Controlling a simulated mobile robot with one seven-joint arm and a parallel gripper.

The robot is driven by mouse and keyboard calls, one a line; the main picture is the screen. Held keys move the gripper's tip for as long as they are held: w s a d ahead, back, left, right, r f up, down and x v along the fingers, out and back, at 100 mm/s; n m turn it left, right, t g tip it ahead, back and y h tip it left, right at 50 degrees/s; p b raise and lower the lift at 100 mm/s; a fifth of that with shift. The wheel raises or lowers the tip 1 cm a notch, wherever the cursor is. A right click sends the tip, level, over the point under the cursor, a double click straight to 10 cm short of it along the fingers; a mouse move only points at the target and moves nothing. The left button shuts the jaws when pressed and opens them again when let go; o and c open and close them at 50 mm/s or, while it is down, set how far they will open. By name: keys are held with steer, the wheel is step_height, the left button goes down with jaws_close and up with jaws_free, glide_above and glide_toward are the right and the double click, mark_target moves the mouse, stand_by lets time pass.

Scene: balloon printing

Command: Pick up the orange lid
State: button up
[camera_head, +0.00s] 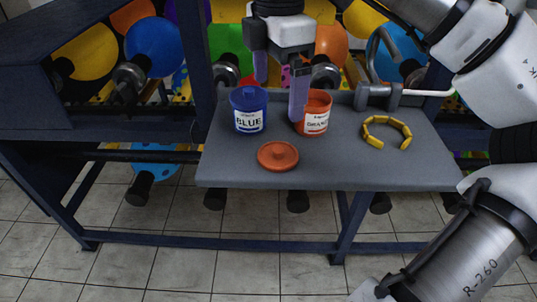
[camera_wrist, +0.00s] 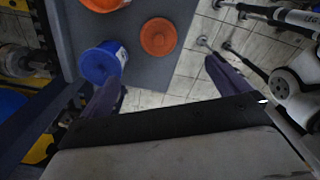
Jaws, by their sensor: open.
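The orange lid (camera_head: 278,156) lies flat on the grey table, near its front edge, in the head view. It also shows in the wrist view (camera_wrist: 158,37) as a round orange disc. The orange pot (camera_head: 316,118), labelled "ORANGE", stands open behind and to the right of the lid. The blue pot (camera_head: 249,112), labelled "BLUE", stands behind and to the left with a blue lid on. My gripper (camera_head: 279,88) is open and empty, with its purple fingers pointing down above the table. One finger overlaps the orange pot in the picture; I cannot tell if they touch.
A yellow segmented ring (camera_head: 387,132) lies on the right of the table (camera_head: 340,175). A metal pipe fixture (camera_head: 378,92) stands behind it. A dark frame with colourful balloons or discs (camera_head: 155,47) is at the back. The table's front left is clear.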

glide_above(276, 150)
step_height(276, 150, down, 8)
steer(key=shift+s+r+p, duration=0.1)
steer(key=shift+p, duration=0.2)
steer(key=shift+f+p, duration=0.75)
steer(key=shift+f, duration=1.9)
